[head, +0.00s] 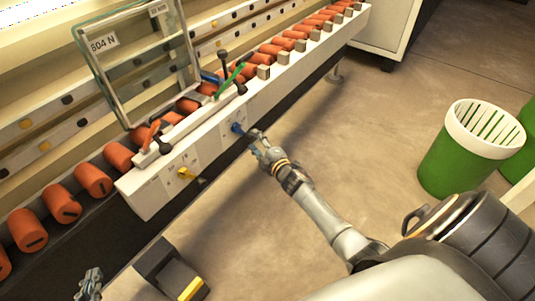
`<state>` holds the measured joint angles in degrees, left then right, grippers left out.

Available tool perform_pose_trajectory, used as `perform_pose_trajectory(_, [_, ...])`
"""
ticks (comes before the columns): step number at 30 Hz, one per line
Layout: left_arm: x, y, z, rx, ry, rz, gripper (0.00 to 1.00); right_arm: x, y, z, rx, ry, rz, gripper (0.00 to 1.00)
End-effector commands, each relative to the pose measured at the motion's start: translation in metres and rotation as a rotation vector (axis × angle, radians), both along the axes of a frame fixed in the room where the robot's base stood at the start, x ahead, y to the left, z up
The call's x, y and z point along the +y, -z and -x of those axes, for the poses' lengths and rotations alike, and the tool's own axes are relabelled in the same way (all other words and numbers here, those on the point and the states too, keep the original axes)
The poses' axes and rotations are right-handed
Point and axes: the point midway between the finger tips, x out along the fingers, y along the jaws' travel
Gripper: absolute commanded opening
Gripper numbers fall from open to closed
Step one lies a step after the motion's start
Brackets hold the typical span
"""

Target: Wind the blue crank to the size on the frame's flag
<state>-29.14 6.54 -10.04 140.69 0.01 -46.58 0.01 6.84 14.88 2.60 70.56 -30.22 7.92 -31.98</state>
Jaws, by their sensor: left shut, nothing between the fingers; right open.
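The blue crank (237,128) sits on the front face of the white control box (150,196). My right gripper (256,138) is open right beside it; whether the fingers touch its dark knob I cannot tell. The glass frame (121,122) stands upright above the box. Its white flag (103,44) seems to read "604 N". Small printed marks near the crank are too small to read. My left gripper (88,285) is shut and empty at the bottom left, well away from the box.
A yellow crank (185,172) is left of the blue one. Orange rollers (93,180) line the machine. A black and yellow block (170,272) is at the bottom. A green bin (458,155) stands right on open floor.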

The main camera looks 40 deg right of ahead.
Motion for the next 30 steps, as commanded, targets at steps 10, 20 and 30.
perform_pose_trajectory(10, [0.000, 0.000, 0.000, 0.001, 0.000, 0.000, 0.00, 0.002, -0.006, 0.066, 0.003, 0.000, 0.001, 0.46])
perform_pose_trajectory(20, [0.000, 0.000, 0.000, 0.001, 0.000, 0.000, 0.00, 0.002, -0.008, 0.088, 0.002, 0.001, 0.000, 0.46])
perform_pose_trajectory(30, [0.000, 0.001, 0.000, 0.002, 0.000, 0.000, 0.00, 0.002, -0.008, 0.087, 0.001, 0.002, 0.000, 0.46])
